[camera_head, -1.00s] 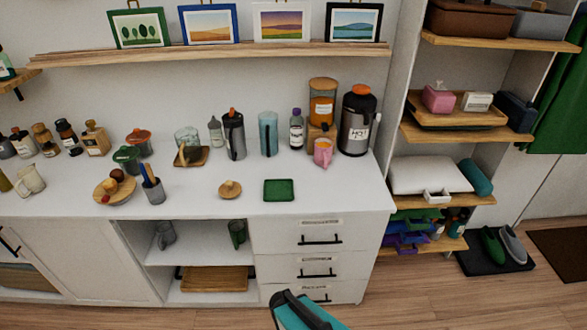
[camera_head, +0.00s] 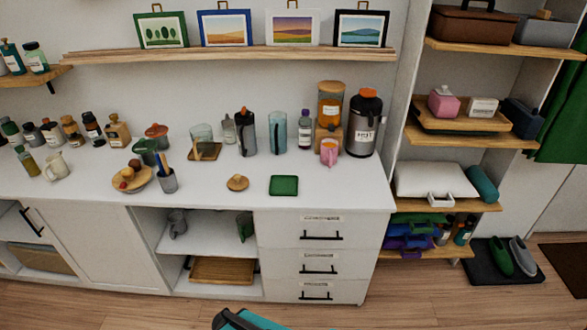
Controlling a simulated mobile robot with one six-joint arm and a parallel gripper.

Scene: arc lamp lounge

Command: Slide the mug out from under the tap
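A pink mug (camera_head: 329,152) stands upright on the white counter near its right end. It is directly in front of a wooden stand (camera_head: 328,132) that bears an orange drink dispenser (camera_head: 330,103). The dispenser's tap is too small to make out, but the mug is just below the dispenser's front. A teal and black part of my arm (camera_head: 245,319) shows at the bottom edge, well in front of and below the counter. My gripper's fingertips cannot be made out.
A black and grey urn (camera_head: 363,122) stands close to the mug's right. A purple-capped bottle (camera_head: 304,131) and a blue tumbler (camera_head: 277,132) stand to its left. A green square coaster (camera_head: 284,185) lies in front. The counter's front right is clear.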

